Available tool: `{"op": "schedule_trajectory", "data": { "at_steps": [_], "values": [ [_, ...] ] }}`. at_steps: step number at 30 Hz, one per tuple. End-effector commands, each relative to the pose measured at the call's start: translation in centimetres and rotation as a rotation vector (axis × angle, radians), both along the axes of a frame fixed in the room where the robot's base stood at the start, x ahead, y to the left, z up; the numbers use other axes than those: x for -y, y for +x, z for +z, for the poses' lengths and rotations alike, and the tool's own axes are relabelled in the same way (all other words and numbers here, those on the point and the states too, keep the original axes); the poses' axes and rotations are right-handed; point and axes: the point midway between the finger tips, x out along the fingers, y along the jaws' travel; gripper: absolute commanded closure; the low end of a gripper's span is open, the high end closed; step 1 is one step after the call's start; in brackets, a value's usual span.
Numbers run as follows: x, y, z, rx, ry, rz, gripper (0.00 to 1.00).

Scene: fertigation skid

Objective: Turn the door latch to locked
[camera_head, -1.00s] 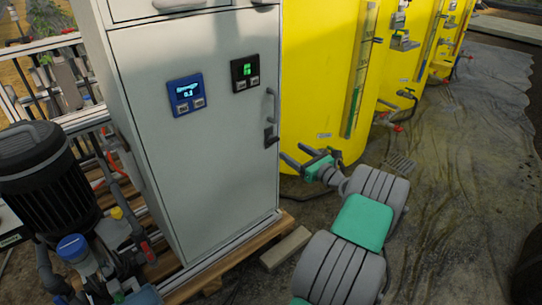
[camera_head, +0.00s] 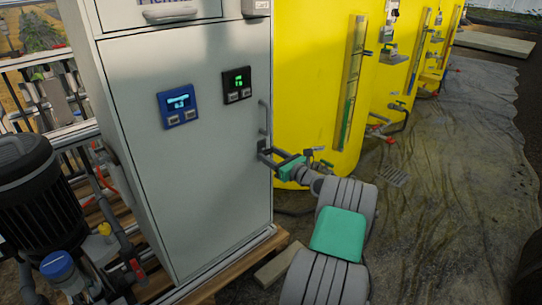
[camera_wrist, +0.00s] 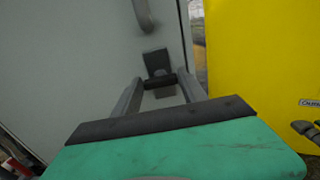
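The door latch is a dark plate with a knob near the right edge of the grey cabinet door (camera_head: 190,150). In the head view the latch (camera_head: 264,144) is partly covered by my gripper (camera_head: 267,155), which reaches it from the right. In the wrist view the latch plate (camera_wrist: 156,62) lies straight ahead, with a dark crosswise bar at its lower end. My gripper (camera_wrist: 161,82) is open there, its two fingers apart with the bar between or just beyond their tips. I cannot tell whether they touch it.
A grey door handle (camera_head: 263,117) stands just above the latch; it also shows in the wrist view (camera_wrist: 143,14). A yellow tank (camera_head: 310,75) is close on the right. The cabinet stands on a wooden pallet (camera_head: 235,270). Wet ground is open to the right.

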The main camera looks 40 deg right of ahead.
Motion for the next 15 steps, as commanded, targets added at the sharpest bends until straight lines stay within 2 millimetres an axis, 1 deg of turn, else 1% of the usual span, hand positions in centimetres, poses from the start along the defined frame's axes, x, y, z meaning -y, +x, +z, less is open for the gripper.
{"op": "schedule_trajectory", "data": {
  "at_steps": [1,2,15],
  "values": [
    [0.01,-0.02,0.00,0.000,0.000,0.000,0.55],
    [0.01,-0.02,0.00,0.000,0.000,0.000,0.58],
    [0.03,-0.04,-0.01,0.000,0.000,0.000,0.93]
  ]
}}
